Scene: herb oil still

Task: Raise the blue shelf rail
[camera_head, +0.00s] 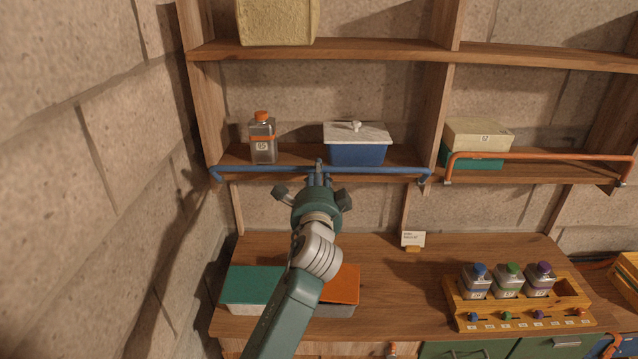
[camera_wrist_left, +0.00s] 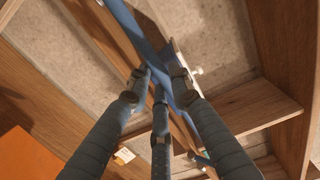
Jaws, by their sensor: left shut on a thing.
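The blue shelf rail (camera_head: 385,171) runs along the front edge of the left bay of the lower shelf, low against the board. It also crosses the left wrist view diagonally (camera_wrist_left: 128,22). My left gripper (camera_head: 318,178) is at the middle of the rail, and its fingers are closed around it in the left wrist view (camera_wrist_left: 162,84). Behind the rail stand a clear bottle with an orange cap (camera_head: 263,143) and a blue box with a white lid (camera_head: 357,150). My right gripper is in neither view.
An orange rail (camera_head: 540,156) in the right bay stands raised before a cream-lidded box (camera_head: 478,133). The upper shelf (camera_head: 380,52) is above. The counter below holds a green-lidded box (camera_head: 254,284), an orange-lidded box (camera_head: 342,284), a small card (camera_head: 413,239) and a bottle rack (camera_head: 520,307).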

